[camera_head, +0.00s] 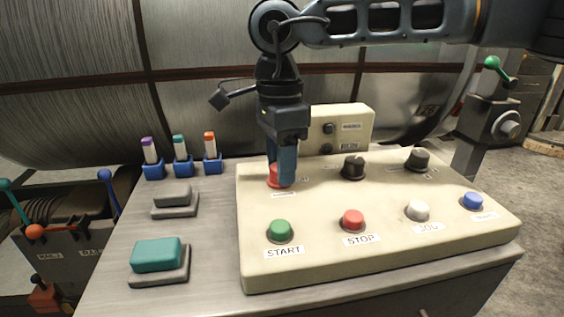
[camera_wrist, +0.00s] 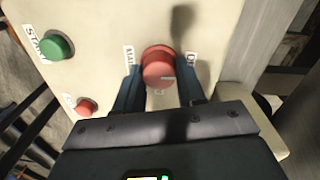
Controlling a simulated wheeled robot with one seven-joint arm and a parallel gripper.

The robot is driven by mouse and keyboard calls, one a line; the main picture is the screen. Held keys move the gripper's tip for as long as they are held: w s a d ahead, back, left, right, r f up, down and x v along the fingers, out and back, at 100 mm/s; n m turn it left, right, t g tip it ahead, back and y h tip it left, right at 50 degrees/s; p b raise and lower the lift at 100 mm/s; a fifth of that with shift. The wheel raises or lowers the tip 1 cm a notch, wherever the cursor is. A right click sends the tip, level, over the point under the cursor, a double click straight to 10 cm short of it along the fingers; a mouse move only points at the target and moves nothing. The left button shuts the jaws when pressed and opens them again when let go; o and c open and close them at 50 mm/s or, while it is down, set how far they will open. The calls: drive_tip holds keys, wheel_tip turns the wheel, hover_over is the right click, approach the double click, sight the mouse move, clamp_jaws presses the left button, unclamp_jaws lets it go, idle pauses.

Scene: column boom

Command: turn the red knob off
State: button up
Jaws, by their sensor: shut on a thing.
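The red knob (camera_head: 272,181) sits at the back left of the cream control panel (camera_head: 330,205). In the head view it is partly hidden behind my gripper (camera_head: 281,178), which points straight down over it. In the wrist view the red knob (camera_wrist: 158,68) lies between the two blue fingers of my gripper (camera_wrist: 160,88), which are shut on its sides. A pale mark on the knob's face points to the right in the wrist view. Labels lie around the knob; their text is partly cut or too small to read fully.
Beside the knob are two black knobs (camera_head: 353,167). In front are green START (camera_head: 280,231), red STOP (camera_head: 352,220), white (camera_head: 418,210) and blue (camera_head: 473,201) buttons. A small upright box (camera_head: 342,128) stands behind.

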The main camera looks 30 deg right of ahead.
drive_tip(key=shift+s+d, duration=0.1)
drive_tip(key=shift+d, duration=0.05)
drive_tip(key=o, duration=1.1)
drive_tip(key=shift+c, duration=0.2)
wheel_tip(320, 180, up, 8)
drive_tip(key=shift+f+p, duration=0.1)
drive_tip(key=shift+p, duration=0.2)
